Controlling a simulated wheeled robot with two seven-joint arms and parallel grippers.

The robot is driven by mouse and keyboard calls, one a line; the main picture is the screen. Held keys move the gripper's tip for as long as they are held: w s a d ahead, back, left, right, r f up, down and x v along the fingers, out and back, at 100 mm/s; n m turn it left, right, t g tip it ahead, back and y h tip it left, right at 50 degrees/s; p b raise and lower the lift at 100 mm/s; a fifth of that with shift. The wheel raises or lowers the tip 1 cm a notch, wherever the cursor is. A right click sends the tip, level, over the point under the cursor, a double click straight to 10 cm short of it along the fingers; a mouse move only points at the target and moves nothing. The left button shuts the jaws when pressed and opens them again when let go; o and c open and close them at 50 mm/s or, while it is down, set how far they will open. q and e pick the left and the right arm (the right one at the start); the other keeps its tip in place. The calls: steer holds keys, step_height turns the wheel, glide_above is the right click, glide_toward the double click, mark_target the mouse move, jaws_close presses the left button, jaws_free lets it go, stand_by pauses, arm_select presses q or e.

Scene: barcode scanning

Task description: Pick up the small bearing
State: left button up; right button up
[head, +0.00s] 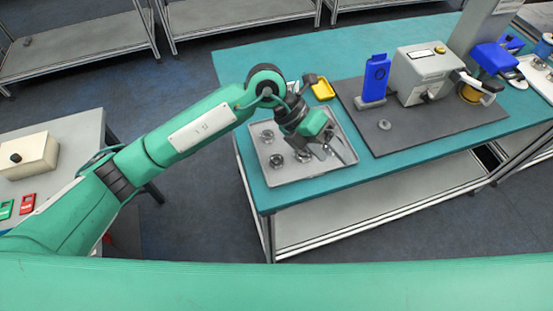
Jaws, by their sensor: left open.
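Small grey metal bearings lie in a metal tray (294,176) on the teal table. One bearing (276,160) is at the tray's left and another (267,136) is farther back. My left gripper (328,152) is over the right part of the tray, pointing down, and it is open. The gripper and wrist hide part of the tray, so I cannot tell whether a bearing lies between the fingers. Another small round metal part (384,125) lies on the dark mat. My right gripper is not in view.
A dark mat (440,130) holds a blue scanner-like device (375,77) and a grey box machine (420,74). A yellow container (323,90) stands behind the tray. A side table with a cream box (28,156) is at the left. The table's far left is clear.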

arm_select(q)
steer(key=w+a+f+t+y, duration=0.2)
steer(key=w+a+y, duration=0.3)
steer(key=a, duration=0.1)
steer(key=t+y, duration=0.2)
steer(key=y, duration=0.2)
glide_above(277, 162)
steer(key=shift+n, duration=0.4)
steer(key=f+p, duration=0.1)
steer(key=f, duration=0.1)
steer(key=f+p, duration=0.1)
steer(key=f, duration=0.2)
steer(key=s+f, duration=0.1)
steer(key=f, duration=0.2)
steer(key=shift+a+p, duration=0.4)
steer(key=shift+w+d+f+p, duration=0.15)
steer(key=shift+w+f+p, duration=0.05)
steer(key=shift+f+p, duration=0.25)
steer(key=f, duration=0.1)
steer(key=f+p, duration=0.2)
steer(key=f, duration=0.1)
steer(key=shift+w+d, duration=0.25)
steer(key=shift+w, duration=0.05)
steer(key=shift+f, duration=0.25)
steer(key=c, duration=1.1)
steer(key=shift+r, duration=0.1)
